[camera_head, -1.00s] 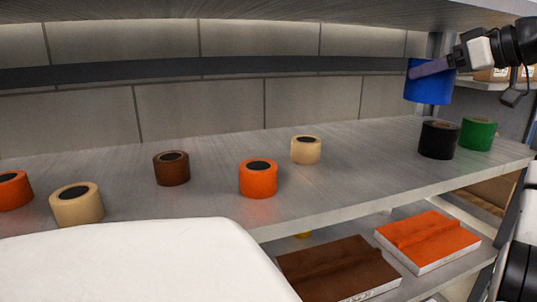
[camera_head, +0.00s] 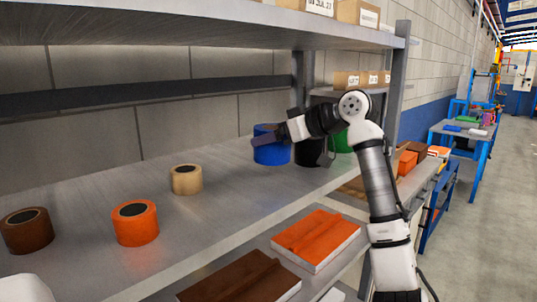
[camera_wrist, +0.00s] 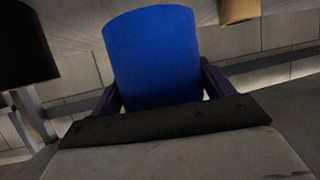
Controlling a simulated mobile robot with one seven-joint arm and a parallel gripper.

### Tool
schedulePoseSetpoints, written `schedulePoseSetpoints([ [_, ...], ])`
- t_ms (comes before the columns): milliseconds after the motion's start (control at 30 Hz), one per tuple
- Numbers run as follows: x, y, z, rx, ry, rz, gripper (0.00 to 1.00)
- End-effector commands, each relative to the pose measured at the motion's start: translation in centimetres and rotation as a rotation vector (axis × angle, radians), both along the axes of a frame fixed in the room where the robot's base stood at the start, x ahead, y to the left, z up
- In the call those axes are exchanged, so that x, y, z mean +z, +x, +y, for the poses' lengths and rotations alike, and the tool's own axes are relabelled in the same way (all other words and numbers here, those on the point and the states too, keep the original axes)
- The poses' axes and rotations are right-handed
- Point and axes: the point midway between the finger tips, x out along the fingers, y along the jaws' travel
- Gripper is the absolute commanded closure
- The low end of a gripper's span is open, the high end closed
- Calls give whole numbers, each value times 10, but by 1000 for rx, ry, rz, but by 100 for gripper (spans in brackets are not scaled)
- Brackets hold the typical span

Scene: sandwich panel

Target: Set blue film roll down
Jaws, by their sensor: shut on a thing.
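The blue film roll (camera_head: 271,153) is upright at the right part of the shelf board, left of the black roll (camera_head: 309,152). My gripper (camera_head: 264,139) is shut on it from the side. Its lower edge is at or just above the board; I cannot tell whether it touches. In the wrist view the blue roll (camera_wrist: 153,58) fills the space between my two fingers. The shelf board (camera_head: 230,210) carries the rolls in a loose row.
A green roll (camera_head: 341,140) stands behind my arm. A beige roll (camera_head: 186,179), an orange roll (camera_head: 135,223) and a brown roll (camera_head: 27,231) stand to the left. The board between beige and blue is bare. A shelf upright (camera_head: 399,80) rises at the right.

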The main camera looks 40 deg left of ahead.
Motion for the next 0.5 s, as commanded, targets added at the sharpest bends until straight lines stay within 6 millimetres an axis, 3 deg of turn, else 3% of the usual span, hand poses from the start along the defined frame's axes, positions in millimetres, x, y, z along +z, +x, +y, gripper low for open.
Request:
schedulePoseSetpoints([
  [333, -38, 1, -1, -1, 1, 0, 49],
  [500, -47, 0, 0, -1, 1, -1, 49],
])
